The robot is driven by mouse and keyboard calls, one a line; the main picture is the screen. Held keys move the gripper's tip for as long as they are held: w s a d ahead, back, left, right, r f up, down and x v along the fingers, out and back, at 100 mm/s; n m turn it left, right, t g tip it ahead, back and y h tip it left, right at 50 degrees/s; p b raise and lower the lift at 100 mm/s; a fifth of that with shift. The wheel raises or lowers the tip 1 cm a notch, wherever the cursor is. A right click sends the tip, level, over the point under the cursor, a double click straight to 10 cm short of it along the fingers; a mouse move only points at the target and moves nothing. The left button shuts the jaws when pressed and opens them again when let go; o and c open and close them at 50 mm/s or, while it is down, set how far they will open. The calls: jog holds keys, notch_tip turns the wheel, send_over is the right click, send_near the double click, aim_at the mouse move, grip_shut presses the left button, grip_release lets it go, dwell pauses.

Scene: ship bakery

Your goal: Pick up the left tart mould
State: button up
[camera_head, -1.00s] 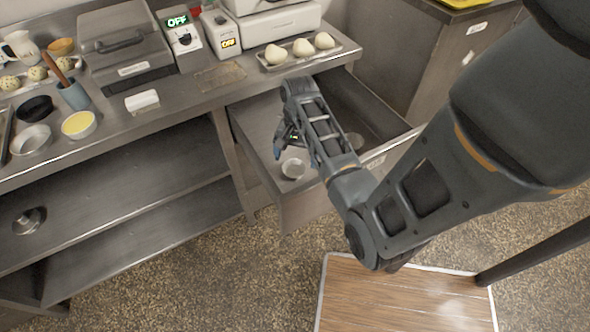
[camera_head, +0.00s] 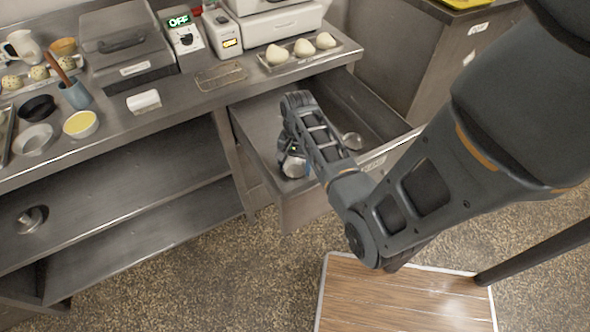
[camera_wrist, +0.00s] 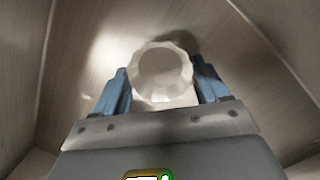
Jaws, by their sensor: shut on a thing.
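The left tart mould (camera_head: 294,168) is a small round pale metal cup in the open drawer, near its left front corner. In the wrist view the mould (camera_wrist: 162,72) sits between the blue fingers of my gripper (camera_wrist: 163,88), one on each side. My gripper (camera_head: 290,156) is shut on it, low inside the drawer. Part of the mould is hidden by the gripper in the head view. I cannot tell whether it still touches the drawer floor.
The open drawer's walls (camera_head: 262,172) stand close around my gripper. Above it, the counter (camera_head: 180,112) carries a tray of dough balls (camera_head: 304,50), a wire rack (camera_head: 221,75), a white block (camera_head: 144,101), bowls and machines.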

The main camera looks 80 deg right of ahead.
jog(key=shift+c, duration=1.3)
jog(key=shift+r, duration=0.1)
